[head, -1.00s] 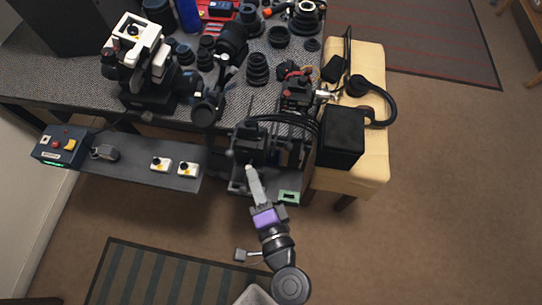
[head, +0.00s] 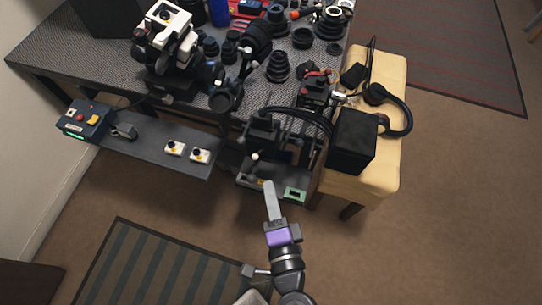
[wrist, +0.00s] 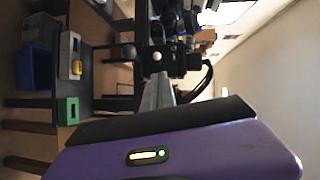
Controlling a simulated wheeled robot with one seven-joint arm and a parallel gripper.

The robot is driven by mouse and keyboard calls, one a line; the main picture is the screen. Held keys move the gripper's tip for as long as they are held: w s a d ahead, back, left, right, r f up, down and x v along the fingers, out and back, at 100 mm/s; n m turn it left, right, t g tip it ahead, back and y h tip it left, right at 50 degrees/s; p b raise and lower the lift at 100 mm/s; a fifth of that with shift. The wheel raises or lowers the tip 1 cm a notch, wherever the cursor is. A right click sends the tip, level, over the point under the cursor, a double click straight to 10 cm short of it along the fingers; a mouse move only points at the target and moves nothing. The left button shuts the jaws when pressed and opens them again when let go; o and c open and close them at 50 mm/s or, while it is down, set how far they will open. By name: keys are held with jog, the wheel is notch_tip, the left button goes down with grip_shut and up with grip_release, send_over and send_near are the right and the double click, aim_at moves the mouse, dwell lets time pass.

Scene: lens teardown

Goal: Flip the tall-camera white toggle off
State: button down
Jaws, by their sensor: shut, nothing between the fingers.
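A small white ball-tipped toggle (head: 254,157) stands out from the front of a black device (head: 263,134) on the low shelf. In the wrist view a white toggle tip (wrist: 156,56) shows on a black block just beyond my fingers, and a rounder pale knob (wrist: 129,52) sits to its left. I cannot tell which one belongs to the tall camera, nor whether it is on or off. My gripper (head: 268,184) is shut and empty, its grey fingers just in front of and below the toggle, apart from it in the head view. It also shows in the wrist view (wrist: 159,78).
A green-framed box (head: 295,194) sits right of my fingers. Two white switch plates (head: 175,148) lie on the shelf to the left, beyond them a control box (head: 84,119). A black box (head: 353,141) stands on the yellow stool (head: 388,160).

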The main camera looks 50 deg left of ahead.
jog(key=s+d+b, duration=0.1)
jog(key=s+d, duration=0.3)
jog(key=s, duration=0.1)
jog(key=shift+d+r, duration=0.25)
jog(key=shift+r, duration=0.2)
jog(key=w+d+r+n+t+h, duration=0.1)
jog(key=w+d+t+h, duration=0.2)
jog(key=d, duration=0.5)
jog(key=w+d+r+t+h, duration=0.1)
jog(key=w+d+t+h, duration=0.2)
jog(key=d, duration=0.5)
jog(key=s+d+r+n+h, duration=0.1)
jog(key=s+d+r+h, duration=0.2)
jog(key=s+d, duration=0.3)
jog(key=s+d+r+n+h, duration=0.2)
jog(key=s+d+h, duration=0.3)
jog(key=d, duration=0.6)
jog(key=shift+s+r+t, duration=0.4)
jog(key=shift+r, duration=0.15)
jog(key=shift+s, duration=0.1)
